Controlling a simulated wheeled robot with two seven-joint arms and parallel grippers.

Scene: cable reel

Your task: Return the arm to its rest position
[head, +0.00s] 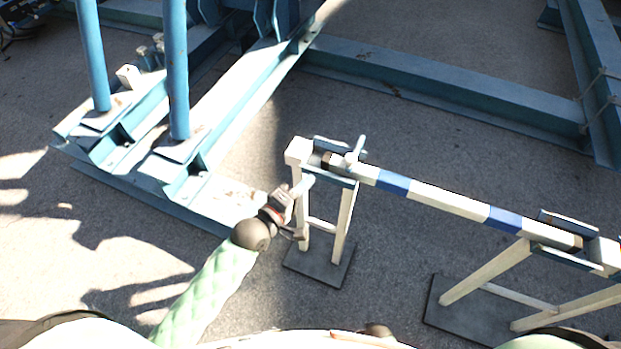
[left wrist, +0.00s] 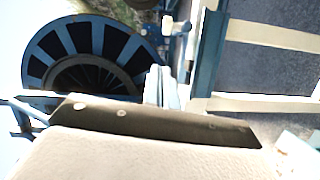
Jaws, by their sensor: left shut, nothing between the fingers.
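My left arm, in a green sleeve, comes up from the bottom in the head view. My left gripper (head: 301,187) is shut and empty, beside the left stand (head: 340,225). It overlaps that stand's left leg in the picture; I cannot tell whether they touch. A blue-and-white striped bar (head: 440,198) lies across the left stand and the right stand (head: 485,275). My right gripper is not in view.
A blue steel frame (head: 235,120) with upright posts stands at the upper left, and a blue beam (head: 440,92) runs along the back. A blue cable reel (left wrist: 45,45) shows in the left wrist view. Bare asphalt (head: 390,300) lies between the stands.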

